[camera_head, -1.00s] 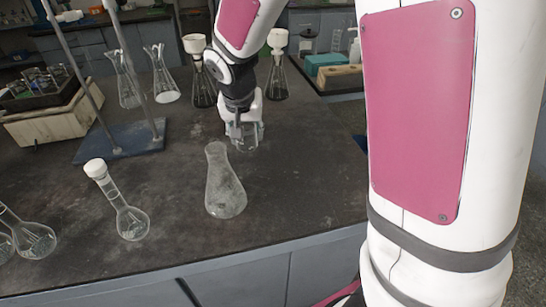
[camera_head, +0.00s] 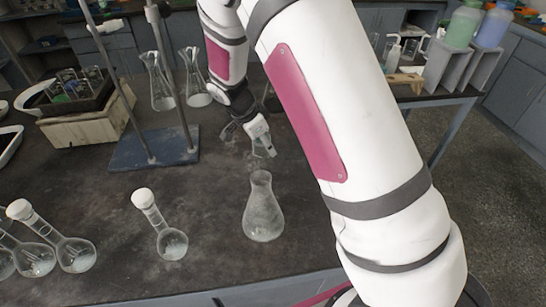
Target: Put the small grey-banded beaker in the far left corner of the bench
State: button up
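My gripper (camera_head: 262,144) hangs over the middle of the bench (camera_head: 100,230), behind the conical flask, and tilts down to the right. A small clear, glassy shape shows at its fingertips. It may be the small beaker, but it is too small and faint to make out a grey band or whether the fingers close on it. No other small beaker can be made out. The bench's far left part holds a beige crate (camera_head: 95,130) with a dark tray of glassware.
A conical flask (camera_head: 263,212) stands just in front of my gripper. A stoppered round flask (camera_head: 170,243) and several others stand at front left. A blue stand base (camera_head: 155,149) with upright rods and two flasks (camera_head: 160,90) (camera_head: 196,82) are behind.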

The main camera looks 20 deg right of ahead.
aim_at(266, 164)
jog(key=shift+f, duration=2.3)
jog(key=shift+f, duration=0.1)
jog(key=o, duration=1.2)
jog(key=shift+o, duration=0.2)
jog(key=v, duration=1.2)
jog(key=shift+r, duration=0.2)
